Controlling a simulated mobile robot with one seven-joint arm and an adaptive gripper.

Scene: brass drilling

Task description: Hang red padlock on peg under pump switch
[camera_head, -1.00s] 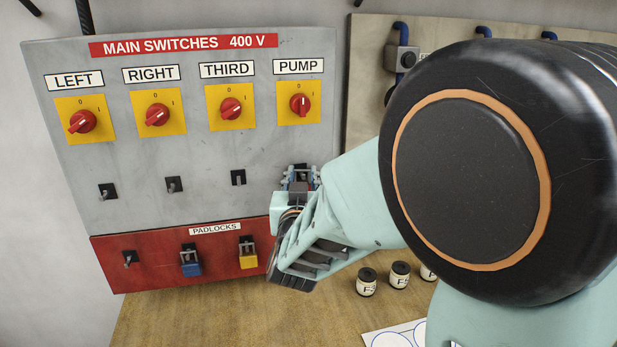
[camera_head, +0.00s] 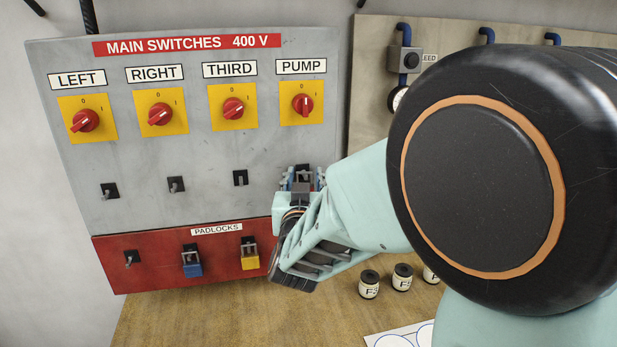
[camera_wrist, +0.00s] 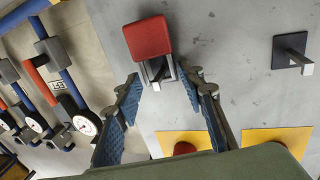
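The red padlock (camera_wrist: 148,37) shows in the wrist view just beyond my fingertips. Its grey shackle (camera_wrist: 170,68) is at the dark-backed peg (camera_wrist: 155,72) under the pump switch (camera_head: 303,104), and appears to be around it. My gripper (camera_wrist: 163,82) is open, with a blue-padded finger on each side of the shackle and a gap to both. In the head view my gripper (camera_head: 302,182) is in front of that peg and hides most of the padlock and peg.
Empty pegs under the left (camera_head: 110,190), right (camera_head: 176,184) and third (camera_head: 241,178) switches. A blue padlock (camera_head: 192,268) and a yellow padlock (camera_head: 250,260) hang on the red strip (camera_head: 150,280). Small labelled jars (camera_head: 369,288) stand on the bench. Pipes and gauges (camera_wrist: 86,124) are beside the panel.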

